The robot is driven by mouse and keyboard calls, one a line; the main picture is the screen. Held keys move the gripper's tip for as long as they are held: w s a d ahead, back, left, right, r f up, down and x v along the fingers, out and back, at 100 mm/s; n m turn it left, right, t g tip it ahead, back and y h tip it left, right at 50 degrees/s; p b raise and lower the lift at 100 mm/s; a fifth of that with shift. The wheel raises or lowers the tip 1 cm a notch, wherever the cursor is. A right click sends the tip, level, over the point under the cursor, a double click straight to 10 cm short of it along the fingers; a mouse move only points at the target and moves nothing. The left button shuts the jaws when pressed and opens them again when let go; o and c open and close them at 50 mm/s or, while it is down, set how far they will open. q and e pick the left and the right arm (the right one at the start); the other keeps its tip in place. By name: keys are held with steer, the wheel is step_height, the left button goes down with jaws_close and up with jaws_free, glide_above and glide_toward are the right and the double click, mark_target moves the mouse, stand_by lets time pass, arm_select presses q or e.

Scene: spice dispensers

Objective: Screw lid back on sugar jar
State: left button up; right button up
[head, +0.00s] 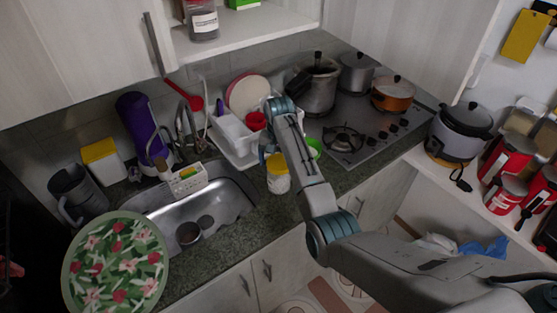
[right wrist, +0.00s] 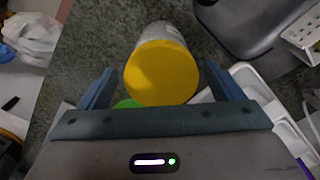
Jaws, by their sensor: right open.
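A jar with a yellow lid (head: 277,168) stands upright on the dark counter right of the sink, close beside my right arm. The lid sits on top of its pale, labelled body (head: 278,184). I cannot tell how tightly it is screwed on. The right wrist view shows the yellow lid (right wrist: 160,74) large, between and just beyond the fingers of my right gripper (right wrist: 160,88). The fingers are spread wide, with no clear contact on the lid. In the head view, my right arm hides the fingertips. My left gripper is not in view.
The sink (head: 217,203) lies left of the jar. A white dish rack (head: 236,137) with a red cup (head: 256,121) stands behind it. A green item (head: 314,148) sits right of my arm, near the stove (head: 357,124). A patterned round tray (head: 117,262) is lower left.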

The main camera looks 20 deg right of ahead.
steer(key=c, duration=1)
steer(key=m, duration=0.5)
steer(key=shift+w+a, duration=0.15)
steer(key=shift+w, duration=0.05)
steer(key=m, duration=0.5)
steer(key=o, duration=1.2)
steer(key=shift+a, duration=0.1)
steer(key=shift+o, duration=0.2)
